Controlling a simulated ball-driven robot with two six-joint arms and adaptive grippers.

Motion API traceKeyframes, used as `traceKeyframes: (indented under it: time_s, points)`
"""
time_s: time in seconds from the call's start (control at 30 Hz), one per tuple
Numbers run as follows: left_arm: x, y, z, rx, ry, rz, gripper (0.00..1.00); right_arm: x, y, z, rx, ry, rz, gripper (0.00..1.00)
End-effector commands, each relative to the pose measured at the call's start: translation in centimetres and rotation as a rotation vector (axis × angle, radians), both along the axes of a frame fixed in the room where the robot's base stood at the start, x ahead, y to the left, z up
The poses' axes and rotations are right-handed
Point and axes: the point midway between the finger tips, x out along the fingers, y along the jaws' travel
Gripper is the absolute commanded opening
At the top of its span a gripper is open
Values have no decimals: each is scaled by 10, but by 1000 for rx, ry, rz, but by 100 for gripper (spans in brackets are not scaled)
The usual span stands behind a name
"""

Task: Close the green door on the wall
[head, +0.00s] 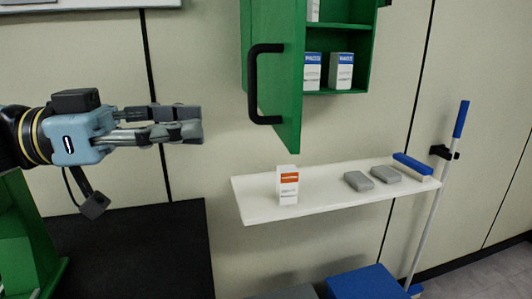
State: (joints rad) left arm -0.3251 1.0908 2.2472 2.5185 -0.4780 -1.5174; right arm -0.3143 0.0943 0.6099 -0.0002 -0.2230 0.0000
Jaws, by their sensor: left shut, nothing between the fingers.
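The green door (277,75) of the green wall cabinet (357,103) stands open in the head view, swung out from the wall. Its black handle (253,84) is on the face turned to the left. Inside the cabinet, white boxes with blue tops (341,71) stand on a shelf. My left gripper (200,125) comes in from the left, level with the lower part of the handle and apart from it. Its fingers are together and hold nothing. The cabinet's top is cut off by the frame. My right gripper is not in view.
A white shelf (335,198) sits below the cabinet, bearing a white and orange box (288,185), two grey blocks (372,176) and a blue-topped brush (412,164). A pole with a blue grip (461,120) stands at right. A black surface (130,250) lies below my left gripper.

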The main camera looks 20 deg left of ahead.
Motion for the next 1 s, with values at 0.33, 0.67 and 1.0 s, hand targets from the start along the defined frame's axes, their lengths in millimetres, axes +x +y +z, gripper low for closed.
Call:
traceKeyframes:
  time_s: [0.33,0.67,1.0]
  points:
    - [12,-25,1,-10,-13,-5,0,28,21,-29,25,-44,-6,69]
    - [27,-50,5,-11,-6,3,0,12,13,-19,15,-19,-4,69]
    - [43,-78,4,-7,-3,4,0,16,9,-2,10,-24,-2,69]
